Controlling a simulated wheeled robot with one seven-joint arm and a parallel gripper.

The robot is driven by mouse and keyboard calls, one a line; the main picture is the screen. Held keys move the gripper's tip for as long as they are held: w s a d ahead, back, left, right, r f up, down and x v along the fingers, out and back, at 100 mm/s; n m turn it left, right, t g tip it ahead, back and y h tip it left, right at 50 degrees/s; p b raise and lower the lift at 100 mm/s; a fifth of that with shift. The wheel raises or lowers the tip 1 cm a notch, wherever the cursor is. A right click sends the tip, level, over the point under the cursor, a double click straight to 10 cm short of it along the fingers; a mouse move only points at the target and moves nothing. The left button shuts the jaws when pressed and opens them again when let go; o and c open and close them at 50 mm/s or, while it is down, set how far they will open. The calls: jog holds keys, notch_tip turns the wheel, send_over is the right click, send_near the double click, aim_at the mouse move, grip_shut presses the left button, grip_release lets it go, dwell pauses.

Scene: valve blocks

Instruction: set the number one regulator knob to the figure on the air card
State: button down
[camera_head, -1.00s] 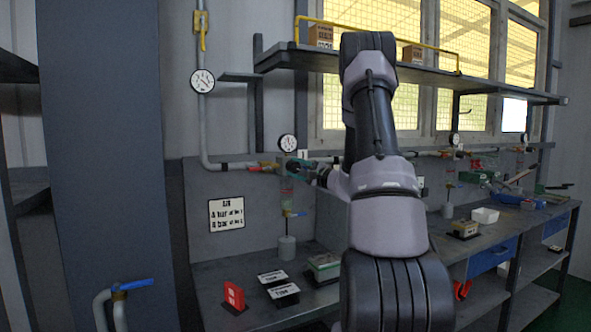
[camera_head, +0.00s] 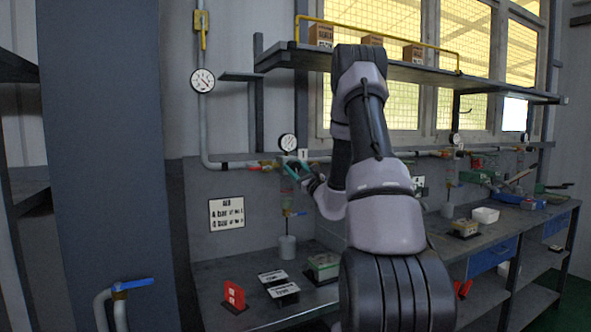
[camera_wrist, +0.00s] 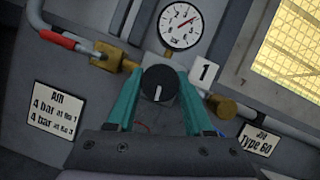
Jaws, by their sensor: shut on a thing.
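The number one regulator's black knob (camera_wrist: 158,84) sits between the two teal fingers of my gripper (camera_wrist: 158,76) in the wrist view, which is shut on it. Its white mark points roughly down in that view. The gauge (camera_wrist: 180,24) is just above; its red needle points to the upper right, and its figures are too small to read surely. A white tag "1" (camera_wrist: 204,73) is beside it. The air card (camera_wrist: 55,110) reads "AIR, 4 bar at No 1"; its second line is less clear. In the head view, my gripper (camera_head: 294,171) is at the regulator below the gauge (camera_head: 288,142).
A pipe with a red-handled valve (camera_wrist: 57,40) runs left of the regulator. A "Type 60" card (camera_wrist: 257,141) is to the right. On the bench below are a red sign (camera_head: 234,295), dark labelled blocks (camera_head: 284,291) and a box (camera_head: 323,267). A shelf (camera_head: 400,70) runs above.

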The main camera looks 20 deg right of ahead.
jog(key=shift+f+m+h, duration=0.15)
jog(key=shift+m+h, duration=0.35)
jog(key=shift+m, duration=0.8)
jog(key=shift+c, duration=1.4)
grip_release()
jog(key=v, duration=1.1)
jog(key=shift+w, duration=0.1)
